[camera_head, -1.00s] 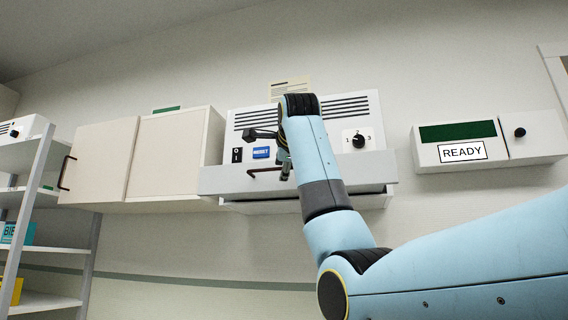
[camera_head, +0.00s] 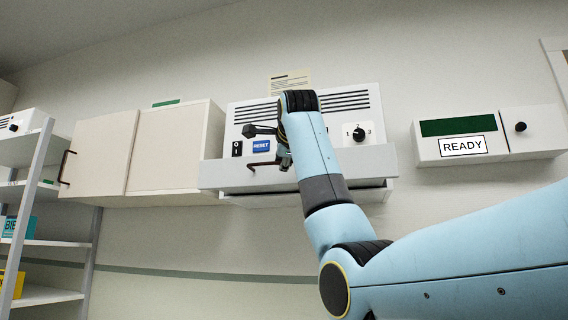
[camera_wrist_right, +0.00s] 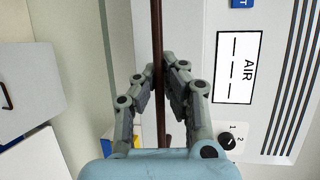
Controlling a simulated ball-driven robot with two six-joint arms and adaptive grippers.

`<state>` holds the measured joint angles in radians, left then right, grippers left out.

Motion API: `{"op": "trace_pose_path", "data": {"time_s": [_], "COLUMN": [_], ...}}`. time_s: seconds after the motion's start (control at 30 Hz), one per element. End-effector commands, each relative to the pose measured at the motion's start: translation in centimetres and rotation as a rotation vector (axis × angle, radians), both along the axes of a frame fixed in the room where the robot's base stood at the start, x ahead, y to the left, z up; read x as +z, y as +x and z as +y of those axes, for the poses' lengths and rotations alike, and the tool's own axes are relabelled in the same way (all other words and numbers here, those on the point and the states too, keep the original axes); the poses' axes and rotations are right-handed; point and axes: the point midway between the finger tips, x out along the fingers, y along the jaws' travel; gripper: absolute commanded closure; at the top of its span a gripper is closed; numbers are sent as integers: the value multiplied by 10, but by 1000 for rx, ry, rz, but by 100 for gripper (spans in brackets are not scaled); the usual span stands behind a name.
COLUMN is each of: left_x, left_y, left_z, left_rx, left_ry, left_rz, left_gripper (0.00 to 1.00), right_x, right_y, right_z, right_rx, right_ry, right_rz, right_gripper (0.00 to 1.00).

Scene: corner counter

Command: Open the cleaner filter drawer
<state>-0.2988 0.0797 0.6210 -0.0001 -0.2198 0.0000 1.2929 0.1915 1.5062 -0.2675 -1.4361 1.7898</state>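The cleaner (camera_head: 241,111) is a white wall-mounted box with vent slots, a blue reset button and a dial. Its filter drawer (camera_head: 224,175) has a wide pale front along the box's lower edge. This front looks wider than the box and stands out in front of it; how far I cannot tell. A dark red bar handle (camera_head: 262,163) is on it. My right gripper (camera_head: 285,158) is at the handle's right part, partly hidden by my arm. In the right wrist view the bar (camera_wrist_right: 157,35) runs between the fingertips (camera_wrist_right: 163,72), which close on it from both sides. My left gripper is out of view.
A beige cabinet (camera_head: 172,150) with a dark handle hangs left of the cleaner. A shelf rack (camera_head: 40,244) stands at far left. A white unit marked READY (camera_head: 464,146) is on the wall to the right. The wall below the cleaner is clear.

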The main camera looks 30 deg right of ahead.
Motion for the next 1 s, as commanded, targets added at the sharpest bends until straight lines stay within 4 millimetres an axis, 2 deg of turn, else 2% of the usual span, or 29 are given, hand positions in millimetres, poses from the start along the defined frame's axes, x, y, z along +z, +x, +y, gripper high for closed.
{"op": "trace_pose_path", "data": {"time_s": [0.17,0.43,0.7,0.93,1.0], "left_x": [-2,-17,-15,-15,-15], "left_y": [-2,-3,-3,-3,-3], "left_z": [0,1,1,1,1], "left_rx": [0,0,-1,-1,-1], "left_ry": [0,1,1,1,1], "left_rz": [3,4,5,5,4], "left_gripper": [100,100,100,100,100], "right_x": [-3,-5,-3,-2,-2], "right_y": [-1,-23,-25,-25,-25], "right_z": [2,29,29,29,29], "right_rx": [0,1,-2,-1,-1], "right_ry": [0,0,-1,-1,0], "right_rz": [6,7,8,6,5], "right_gripper": [100,100,100,70,68]}}
